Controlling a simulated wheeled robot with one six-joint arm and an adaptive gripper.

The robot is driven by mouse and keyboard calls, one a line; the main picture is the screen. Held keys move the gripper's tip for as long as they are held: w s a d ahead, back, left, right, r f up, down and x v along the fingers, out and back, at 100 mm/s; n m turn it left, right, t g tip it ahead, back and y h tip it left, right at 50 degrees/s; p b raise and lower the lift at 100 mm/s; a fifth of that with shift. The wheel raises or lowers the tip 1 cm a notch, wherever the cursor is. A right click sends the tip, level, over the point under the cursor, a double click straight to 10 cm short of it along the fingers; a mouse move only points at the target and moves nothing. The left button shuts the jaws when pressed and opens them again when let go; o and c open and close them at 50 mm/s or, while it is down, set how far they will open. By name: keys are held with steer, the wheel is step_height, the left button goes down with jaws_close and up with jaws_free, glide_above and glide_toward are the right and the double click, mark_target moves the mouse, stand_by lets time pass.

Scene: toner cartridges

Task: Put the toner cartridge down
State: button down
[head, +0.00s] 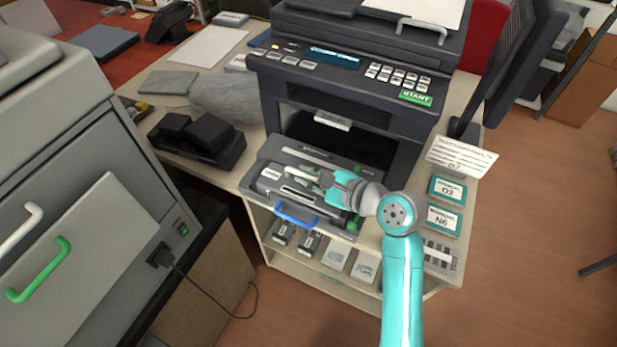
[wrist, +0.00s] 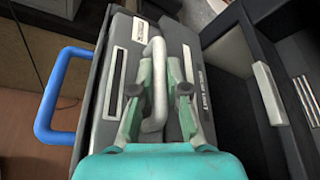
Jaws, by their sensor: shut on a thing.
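The toner cartridge (head: 272,174) is dark, with a pale handle and white labels. It lies low in the printer's pulled-out drawer (head: 345,236), which has a blue handle (head: 296,215). My gripper (head: 318,180) reaches over the drawer from the right. In the wrist view my gripper (wrist: 157,90) has its green fingers on both sides of the pale cartridge handle (wrist: 154,75), shut on it. The cartridge body (wrist: 122,65) shows beneath the fingers, beside a part marked drum unit (wrist: 206,92). Whether its underside touches the drawer floor is hidden.
The dark printer (head: 350,75) stands directly behind the drawer. A black holder (head: 195,140) is at the left on the table. Teal-labelled boxes (head: 445,190) stand at the right. A shelf below holds several small boxes (head: 365,264). A grey cabinet (head: 90,170) is at far left.

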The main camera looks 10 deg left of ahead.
steer(key=shift+f, duration=0.45)
steer(key=c, duration=1.2)
jaws_free()
steer(key=shift+f, duration=0.15)
steer(key=shift+s+d, duration=0.1)
steer(key=shift+d, duration=0.05)
steer(key=v, duration=1.1)
steer(key=shift+s+d+r, duration=0.15)
steer(key=shift+d+r, duration=0.1)
steer(key=shift+r, duration=0.05)
